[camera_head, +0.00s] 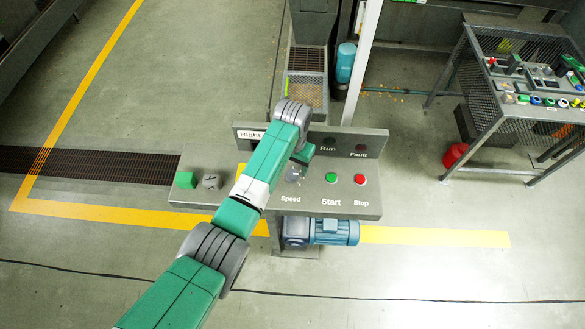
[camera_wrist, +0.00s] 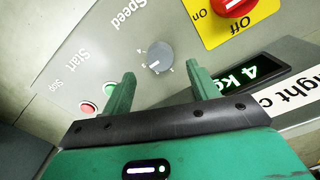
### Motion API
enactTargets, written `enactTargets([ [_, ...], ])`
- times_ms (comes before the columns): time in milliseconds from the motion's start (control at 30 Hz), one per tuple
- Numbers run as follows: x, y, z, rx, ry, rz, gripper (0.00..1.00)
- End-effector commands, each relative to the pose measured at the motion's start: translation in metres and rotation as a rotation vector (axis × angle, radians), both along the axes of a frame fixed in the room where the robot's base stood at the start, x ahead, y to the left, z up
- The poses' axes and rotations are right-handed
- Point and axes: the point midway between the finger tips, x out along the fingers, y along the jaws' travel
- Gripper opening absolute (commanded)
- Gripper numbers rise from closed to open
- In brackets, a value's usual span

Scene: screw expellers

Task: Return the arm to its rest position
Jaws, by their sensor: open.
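My green arm reaches over a grey control panel (camera_head: 225,190) in the head view, with its end above the panel's middle. My gripper (camera_wrist: 160,88) shows in the wrist view with two green fingers apart and nothing between them. The grey Speed knob (camera_wrist: 160,57) lies beyond the gap between the fingers, and I see no contact with it. In the head view the knob is partly hidden by my arm, and the gripper's fingers are hard to make out.
A blue motor (camera_head: 335,231) sits below. A mesh table (camera_head: 500,100) stands at right. Floor in front is clear.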

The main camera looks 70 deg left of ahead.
Motion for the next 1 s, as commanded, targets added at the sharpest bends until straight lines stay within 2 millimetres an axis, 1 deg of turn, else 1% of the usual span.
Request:
enactTargets([
  [33,0.0,0.0,0.01,0.001,-0.001,0.0,0.59],
  [100,0.0,0.0,0.02,0.001,0.001,0.0,0.59],
  [233,-0.001,0.0,0.029,0.0,0.001,0.0,0.59],
  [867,0.001,0.0,0.032,0.002,-0.001,-0.002,0.59],
  [933,0.013,-0.004,0.041,0.025,-0.026,-0.019,0.59],
  [967,0.024,-0.006,0.05,0.046,-0.051,-0.034,0.59],
  [1000,0.044,-0.012,0.066,0.084,-0.095,-0.06,0.59],
])
